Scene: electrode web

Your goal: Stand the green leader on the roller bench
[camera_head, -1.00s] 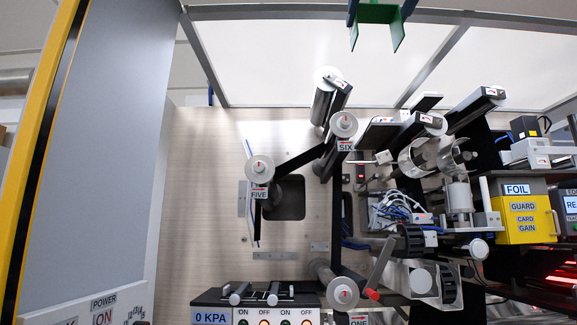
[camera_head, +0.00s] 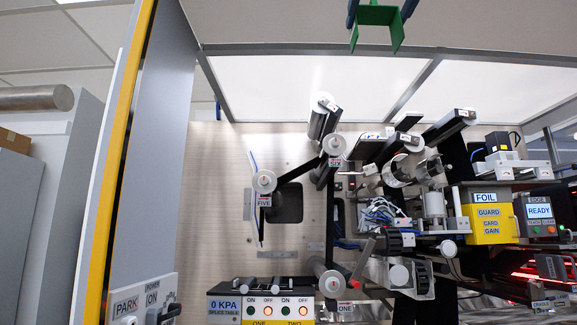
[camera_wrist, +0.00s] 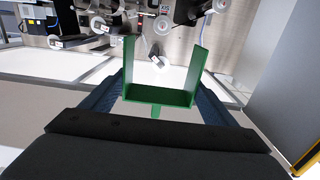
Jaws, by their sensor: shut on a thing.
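The green leader is a U-shaped green piece (camera_head: 378,16) at the top edge of the head view, with its two legs pointing down. In the wrist view the green leader (camera_wrist: 158,97) stands upside down from that, its two legs rising from a flat crosspiece. My gripper (camera_head: 380,5) is shut on it, with a dark blue finger at each side. It is held up in front of the machine, apart from any surface. I cannot tell for sure which part is the roller bench; the splice table (camera_head: 258,290) at the bottom carries small rollers on top.
Rollers stick out from the machine's panel, among them FIVE (camera_head: 264,181) and SIX (camera_head: 334,146). A yellow FOIL box (camera_head: 490,215) stands at right. A tall grey panel with a yellow edge (camera_head: 118,150) stands at left. The space right around the leader looks clear.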

